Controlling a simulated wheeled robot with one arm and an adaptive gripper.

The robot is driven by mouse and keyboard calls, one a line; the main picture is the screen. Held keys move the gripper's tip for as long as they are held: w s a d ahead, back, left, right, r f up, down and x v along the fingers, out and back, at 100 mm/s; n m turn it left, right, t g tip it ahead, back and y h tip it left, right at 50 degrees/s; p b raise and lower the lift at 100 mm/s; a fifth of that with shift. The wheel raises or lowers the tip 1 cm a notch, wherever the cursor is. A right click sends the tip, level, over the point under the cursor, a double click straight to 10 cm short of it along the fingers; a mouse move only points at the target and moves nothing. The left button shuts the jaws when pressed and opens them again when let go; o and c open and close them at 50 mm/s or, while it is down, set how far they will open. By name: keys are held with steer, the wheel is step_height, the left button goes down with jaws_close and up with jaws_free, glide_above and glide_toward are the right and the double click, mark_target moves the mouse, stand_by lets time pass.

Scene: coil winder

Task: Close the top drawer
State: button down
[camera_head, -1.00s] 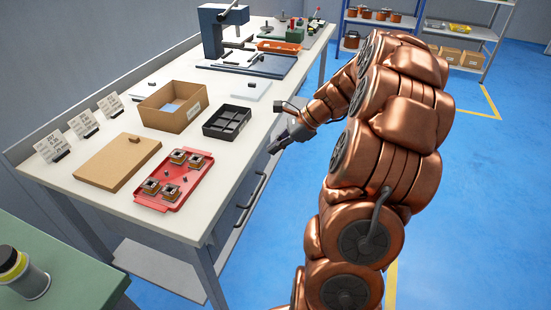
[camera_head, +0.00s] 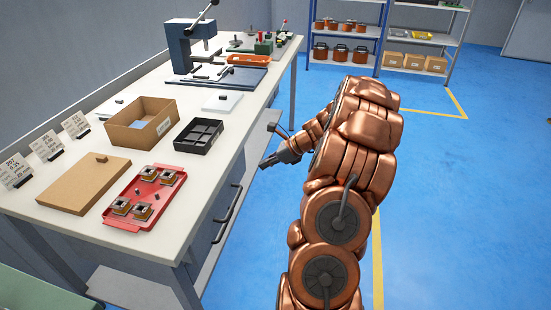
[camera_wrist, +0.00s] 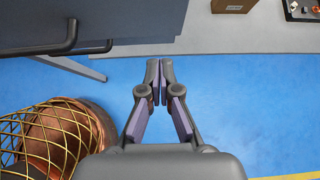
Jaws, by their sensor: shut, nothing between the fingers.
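The drawer unit (camera_head: 206,232) is grey-blue and sits under the workbench, with a dark bar handle (camera_head: 228,204) on its front. In the wrist view, a drawer front (camera_wrist: 120,18) fills the upper left, with a dark handle (camera_wrist: 69,38); part of a second bar shows beside it. How far the top drawer stands out is hard to tell. My gripper (camera_head: 264,164) is beside the bench's right edge, beyond the handle in the head view. In the wrist view my gripper (camera_wrist: 160,72) has its fingertips together and empty, right of the handles and apart from them.
The workbench (camera_head: 185,195) holds a red tray (camera_head: 122,222), a cardboard box (camera_head: 128,136), a black divided tray (camera_head: 196,147) and a blue press (camera_head: 181,50). Shelves (camera_head: 415,71) stand at the back. The blue floor right of my arm is clear.

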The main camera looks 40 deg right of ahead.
mark_target(243, 168)
steer(key=shift+w+a+f, duration=0.25)
steer(key=shift+w+a, duration=0.25)
steer(key=shift+w, duration=0.3)
steer(key=shift+w+a+f, duration=0.2)
steer(key=shift+w+a, duration=0.25)
steer(key=shift+w, duration=0.3)
steer(key=shift+w+a+f, duration=0.25)
steer(key=shift+w+a, duration=0.25)
steer(key=shift+w, duration=0.3)
